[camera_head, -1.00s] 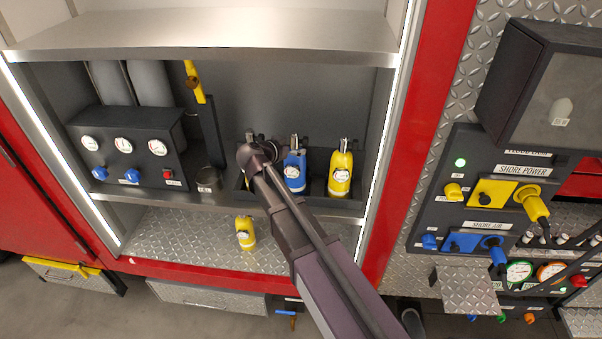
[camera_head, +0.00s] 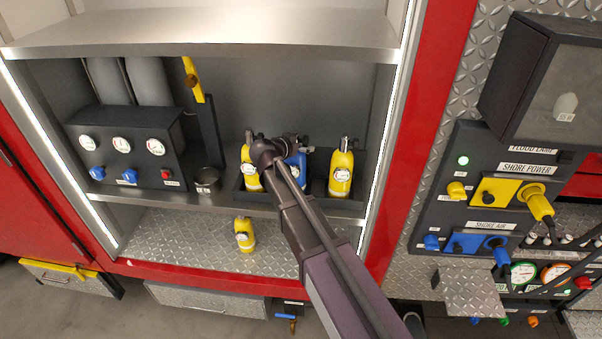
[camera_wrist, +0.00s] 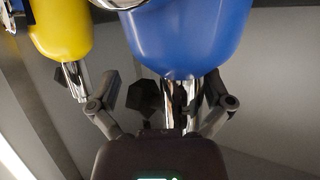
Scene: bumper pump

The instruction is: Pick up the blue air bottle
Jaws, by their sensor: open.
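The blue air bottle (camera_head: 299,172) stands in a dark tray (camera_head: 312,200) on the shelf between two yellow bottles, partly hidden by my arm in the head view. In the wrist view the blue bottle (camera_wrist: 190,35) fills the top, picture upside down, with its chrome neck pointing down between my fingers. My gripper (camera_wrist: 179,96) is open, with a finger on each side of the neck. A gap shows at the left finger; whether the right finger touches cannot be told. In the head view my gripper (camera_head: 281,142) is at the bottle's top, mostly hidden behind my wrist.
A yellow bottle (camera_head: 250,172) stands close left, also in the wrist view (camera_wrist: 60,25). Another yellow bottle (camera_head: 341,174) stands right. A third (camera_head: 245,236) stands on the lower tread plate. A gauge box (camera_head: 122,145) and a round cup (camera_head: 207,180) are left. An upper shelf (camera_head: 210,35) overhangs.

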